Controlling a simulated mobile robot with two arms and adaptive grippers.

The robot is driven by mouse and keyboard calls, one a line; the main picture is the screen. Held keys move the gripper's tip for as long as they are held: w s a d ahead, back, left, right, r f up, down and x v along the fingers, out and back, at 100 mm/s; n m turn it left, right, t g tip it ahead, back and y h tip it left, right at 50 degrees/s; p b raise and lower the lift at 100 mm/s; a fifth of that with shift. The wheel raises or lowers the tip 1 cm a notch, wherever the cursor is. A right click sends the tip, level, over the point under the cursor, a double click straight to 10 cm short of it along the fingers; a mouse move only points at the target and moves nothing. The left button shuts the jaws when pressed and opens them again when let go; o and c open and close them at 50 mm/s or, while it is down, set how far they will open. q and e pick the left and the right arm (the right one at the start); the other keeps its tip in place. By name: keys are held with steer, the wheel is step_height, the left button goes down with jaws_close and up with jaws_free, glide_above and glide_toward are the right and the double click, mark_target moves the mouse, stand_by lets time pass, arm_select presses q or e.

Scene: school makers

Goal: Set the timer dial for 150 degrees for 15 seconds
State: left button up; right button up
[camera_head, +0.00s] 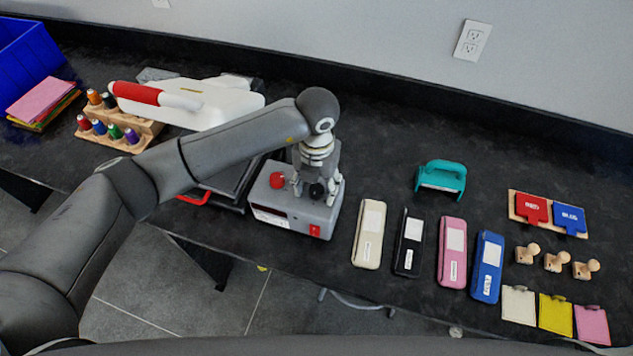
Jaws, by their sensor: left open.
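A grey control box (273,205) stands near the front edge of the dark table. On its top are a red knob (277,180) at the left and a black dial (318,190) at the right. Whether the fingers touch the dial cannot be told. Dial markings are too small to read. My right gripper is not in view.
A white heat press with a red handle (136,93) stands behind my left arm. Thread spools on a wooden rack (145,131) and a blue bin (28,55) are at left. Several coloured cases (452,252), a teal tool (441,181) and wooden stamps (556,262) lie right.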

arm_select(q)
steer(key=shift+c, duration=1.9)
steer(key=c, duration=0.7)
steer(key=shift+o, duration=0.2)
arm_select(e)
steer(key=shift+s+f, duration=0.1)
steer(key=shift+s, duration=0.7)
